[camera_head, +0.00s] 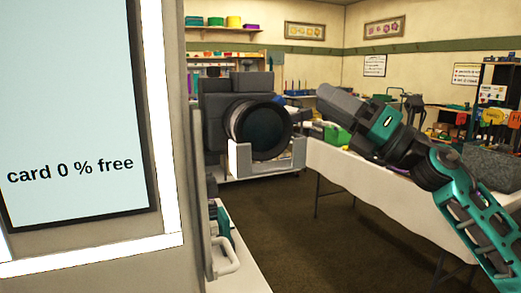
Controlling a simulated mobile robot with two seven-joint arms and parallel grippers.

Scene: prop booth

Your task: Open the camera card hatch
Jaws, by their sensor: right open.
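A dark grey camera (222,112) with a large round black lens faces me from beside a booth wall. Its lower front sits behind a pale grey bracket (270,158). I cannot make out the card hatch on the sides that show. My right gripper (335,104) is open and empty, reaching in from the right. Its fingers point up and left towards the camera's right side, and seem apart from it. A screen (75,115) at the left reads "card 0 % free". My left gripper is not in view.
The booth wall (178,150) with a bright white frame blocks the left side. A white table (370,185) runs behind my right arm. Dark floor (285,220) is clear between.

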